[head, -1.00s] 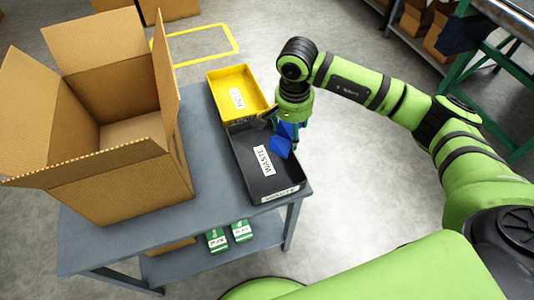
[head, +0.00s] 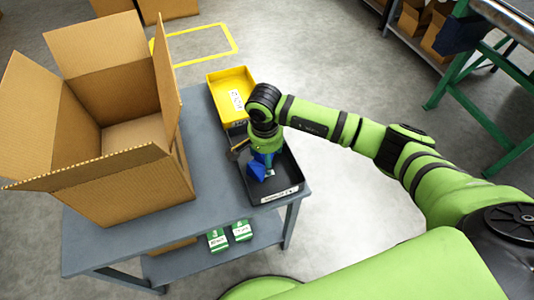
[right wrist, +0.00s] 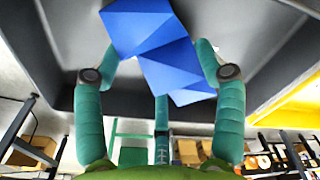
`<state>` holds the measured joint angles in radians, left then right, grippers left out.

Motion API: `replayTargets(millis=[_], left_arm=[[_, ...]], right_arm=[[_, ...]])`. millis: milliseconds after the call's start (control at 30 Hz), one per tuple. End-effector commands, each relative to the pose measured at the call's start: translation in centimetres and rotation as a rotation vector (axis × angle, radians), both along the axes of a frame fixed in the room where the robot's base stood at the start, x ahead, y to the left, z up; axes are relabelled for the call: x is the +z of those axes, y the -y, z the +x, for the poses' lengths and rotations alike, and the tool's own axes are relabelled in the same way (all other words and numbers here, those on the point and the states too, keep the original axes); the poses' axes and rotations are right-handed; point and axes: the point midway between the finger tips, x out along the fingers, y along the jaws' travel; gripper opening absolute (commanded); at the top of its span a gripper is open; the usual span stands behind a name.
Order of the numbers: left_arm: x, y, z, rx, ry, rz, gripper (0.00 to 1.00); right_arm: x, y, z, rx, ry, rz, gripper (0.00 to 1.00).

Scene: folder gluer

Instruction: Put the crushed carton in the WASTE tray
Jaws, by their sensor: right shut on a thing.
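The crushed carton (head: 257,171) is a creased blue piece. My right gripper (head: 265,158) is shut on it and points down over the black WASTE tray (head: 290,178). In the right wrist view, the carton (right wrist: 165,50) sits between the green fingers of my right gripper (right wrist: 160,68), with the dark tray surface (right wrist: 70,35) beyond it. I cannot tell whether the carton touches the tray floor. My left gripper is not in view.
A yellow tray (head: 231,82) with a white label stands behind the black one on the grey table (head: 210,165). A large open cardboard box (head: 120,190) fills the table's left side. Green-and-white packs (head: 242,230) lie on the lower shelf.

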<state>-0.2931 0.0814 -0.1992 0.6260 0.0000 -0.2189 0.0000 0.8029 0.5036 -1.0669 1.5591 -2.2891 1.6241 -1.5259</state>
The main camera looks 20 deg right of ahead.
Motion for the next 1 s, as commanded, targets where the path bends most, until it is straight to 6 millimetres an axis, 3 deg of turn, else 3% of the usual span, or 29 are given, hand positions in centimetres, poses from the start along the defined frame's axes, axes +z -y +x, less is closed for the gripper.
replayTargets(millis=[100, 133, 200, 667, 1000], left_arm=[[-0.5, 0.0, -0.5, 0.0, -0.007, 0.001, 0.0], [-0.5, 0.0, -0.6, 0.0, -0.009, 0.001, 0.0], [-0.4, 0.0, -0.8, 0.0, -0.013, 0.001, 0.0], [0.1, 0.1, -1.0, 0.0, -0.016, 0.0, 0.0], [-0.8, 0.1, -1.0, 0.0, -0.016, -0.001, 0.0]], right_arm=[[-0.4, 0.0, 0.0, 0.0, 0.0, 0.0, 0.48], [-0.4, 0.0, 0.0, 0.0, 0.0, 0.0, 0.75], [-0.2, 0.0, 0.0, 0.0, 0.0, 0.0, 0.94], [0.4, 0.0, 0.0, 0.0, 0.001, 0.0, 0.94], [6.9, -0.3, -0.1, 0.001, 0.006, 0.001, 0.94]])
